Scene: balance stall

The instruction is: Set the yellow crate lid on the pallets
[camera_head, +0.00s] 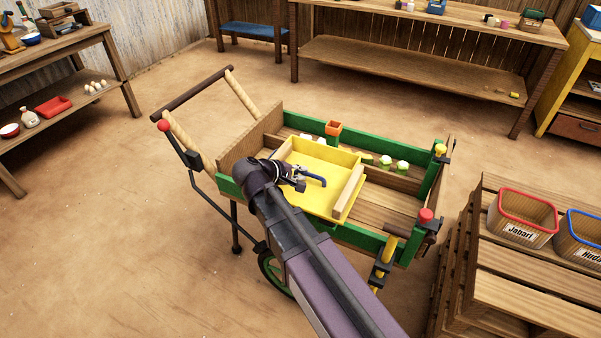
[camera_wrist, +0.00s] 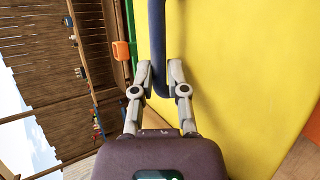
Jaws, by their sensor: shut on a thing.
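The yellow crate lid (camera_head: 316,158) has two wooden battens and a blue bar handle (camera_head: 318,181). It is over the handcart's bed, and I cannot tell whether it rests on the bed or hangs just above it. My gripper (camera_head: 301,178) is at the handle. In the wrist view, my gripper's fingers (camera_wrist: 160,72) are closed on either side of the blue handle (camera_wrist: 157,38), with the yellow lid face (camera_wrist: 245,70) behind. The slatted wooden pallets (camera_head: 512,299) are stacked at the right, beside the cart.
The green-sided handcart (camera_head: 245,143) holds several pale green and white items (camera_head: 402,165) and an orange cup (camera_head: 333,128). A red basket (camera_head: 526,215) marked Jabari and a blue basket (camera_head: 582,238) stand on the pallets. The front pallet slats are bare. Shelves line the back and left.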

